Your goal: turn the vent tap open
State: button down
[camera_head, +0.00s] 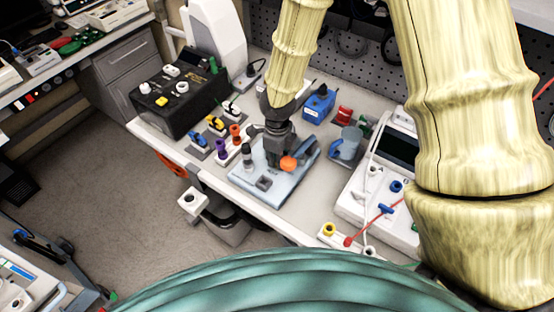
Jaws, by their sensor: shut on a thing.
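A pale blue-grey plate (244,176) lies on the bench, with a few fittings on it. My dark gripper (281,153) reaches down over the back middle of this plate. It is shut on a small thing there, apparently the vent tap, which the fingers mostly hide. A round orange knob (288,163) shows right at the fingertips; I cannot tell if it belongs to the tap. How far the tap is turned cannot be seen. A dark upright fitting (247,155) and a small dark square piece (264,183) are on the plate, left and front of the gripper.
A black box with knobs (180,98) stands at the back left, with several coloured connectors before it. A blue box (319,104) and a blue-grey cup (347,146) stand behind and right. My arm covers the upper right.

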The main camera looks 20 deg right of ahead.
jog(key=shift+n, duration=1)
jog(key=c, duration=1.5)
grip_release()
jog(key=shift+c, duration=0.2)
jog(key=shift+s+f, duration=0.1)
jog(key=shift+m, duration=0.7)
jog(key=shift+m+p, duration=0.35)
jog(key=shift+m, duration=0.85)
